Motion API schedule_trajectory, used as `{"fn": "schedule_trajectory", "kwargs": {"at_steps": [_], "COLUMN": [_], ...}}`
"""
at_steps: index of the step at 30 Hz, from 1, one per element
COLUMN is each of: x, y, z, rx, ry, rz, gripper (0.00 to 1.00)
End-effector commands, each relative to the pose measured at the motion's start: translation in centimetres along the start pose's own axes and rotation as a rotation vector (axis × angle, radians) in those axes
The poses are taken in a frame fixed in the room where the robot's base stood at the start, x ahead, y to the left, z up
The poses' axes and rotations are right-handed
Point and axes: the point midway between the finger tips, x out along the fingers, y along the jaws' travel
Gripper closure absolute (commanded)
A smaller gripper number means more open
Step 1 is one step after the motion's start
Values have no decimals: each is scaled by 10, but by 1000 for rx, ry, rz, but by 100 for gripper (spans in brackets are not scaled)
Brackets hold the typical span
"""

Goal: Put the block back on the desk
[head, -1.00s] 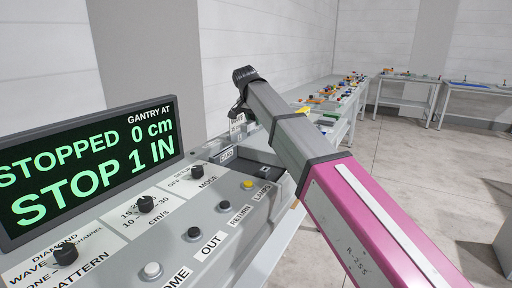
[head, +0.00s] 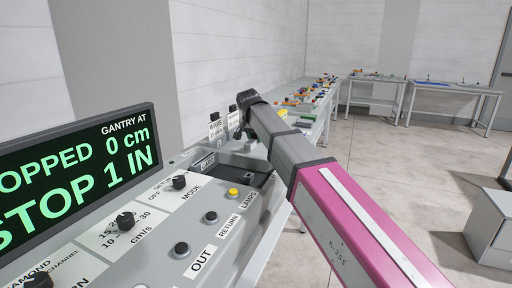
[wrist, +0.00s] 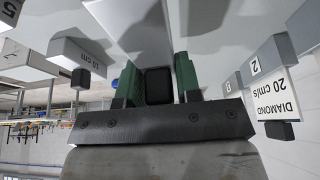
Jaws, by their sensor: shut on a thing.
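My gripper (wrist: 157,72) shows in the wrist view with two green finger pads shut on a small black knob-like piece (wrist: 158,88). A pale grey body (wrist: 138,30) shows just beyond it; it may be the block, but I cannot tell whether they are joined. In the head view my gripper (head: 242,126) hangs at the end of my arm over the far end of the grey control desk (head: 205,215). My wrist hides most of its grip there. I cannot tell whether the held thing touches the desk.
The desk carries a display (head: 75,170), several knobs and buttons, and a dark recess (head: 238,175).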

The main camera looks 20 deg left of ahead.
Motion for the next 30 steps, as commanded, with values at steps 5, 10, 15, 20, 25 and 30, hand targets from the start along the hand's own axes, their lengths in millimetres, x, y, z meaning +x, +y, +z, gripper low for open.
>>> {"fn": "schedule_trajectory", "kwargs": {"at_steps": [5, 10, 15, 20, 25, 30], "x": [9, 29, 39, 39, 41, 41], "y": [2, 2, 2, 2, 2, 2], "z": [2, 11, 15, 14, 16, 15], "rx": [-1, -1, -1, -1, 0, 0], "ry": [0, -1, 0, 0, 0, 0], "rz": [0, 1, 0, 0, 0, 0], "gripper": [100, 100, 100, 100, 59, 43]}}
